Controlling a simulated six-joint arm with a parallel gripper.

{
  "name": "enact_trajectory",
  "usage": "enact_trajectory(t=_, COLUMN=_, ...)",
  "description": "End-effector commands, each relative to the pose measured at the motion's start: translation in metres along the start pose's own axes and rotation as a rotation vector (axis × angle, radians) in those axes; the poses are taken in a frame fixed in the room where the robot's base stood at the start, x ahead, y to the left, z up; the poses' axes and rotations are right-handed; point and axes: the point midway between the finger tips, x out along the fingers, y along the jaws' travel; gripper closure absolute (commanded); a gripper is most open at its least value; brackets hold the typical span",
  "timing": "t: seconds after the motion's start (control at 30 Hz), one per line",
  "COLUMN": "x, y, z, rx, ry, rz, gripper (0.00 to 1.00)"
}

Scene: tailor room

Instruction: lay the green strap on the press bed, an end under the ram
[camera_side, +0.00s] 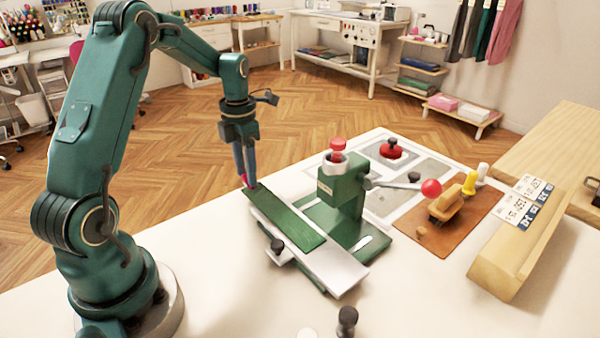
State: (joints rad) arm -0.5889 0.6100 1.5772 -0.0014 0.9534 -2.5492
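The green strap (287,220) is a flat, dark green strip lying lengthwise along the pale metal press bed (335,268). Its far-left end reaches past the bed's end. The press (342,198) is green and stands just right of the strap, with a red-topped ram (337,150) at its head. The strap lies beside the press body; I cannot tell whether any of it is under the ram. My gripper (246,184) points down at the strap's far-left end, its blue and pink fingers close together. The tips seem to meet the strap, but their hold is unclear.
A lever with a red ball (431,187) sticks out right from the press. A brown board (449,220) with tools and a wooden block (518,240) lie further right. A dark knob (347,320) stands near the front. The table (210,260) left of the bed is clear.

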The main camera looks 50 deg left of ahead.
Motion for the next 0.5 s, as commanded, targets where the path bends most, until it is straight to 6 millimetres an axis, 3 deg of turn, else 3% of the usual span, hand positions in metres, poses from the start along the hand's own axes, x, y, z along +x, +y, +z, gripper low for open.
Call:
enact_trajectory(t=0.33, x=-0.002, y=0.0, z=0.0, rx=0.0, ry=-0.001, rz=0.001, gripper=0.43)
enact_trajectory(t=0.5, x=-0.022, y=0.001, z=0.001, rx=0.0, ry=-0.005, rz=0.004, gripper=0.43)
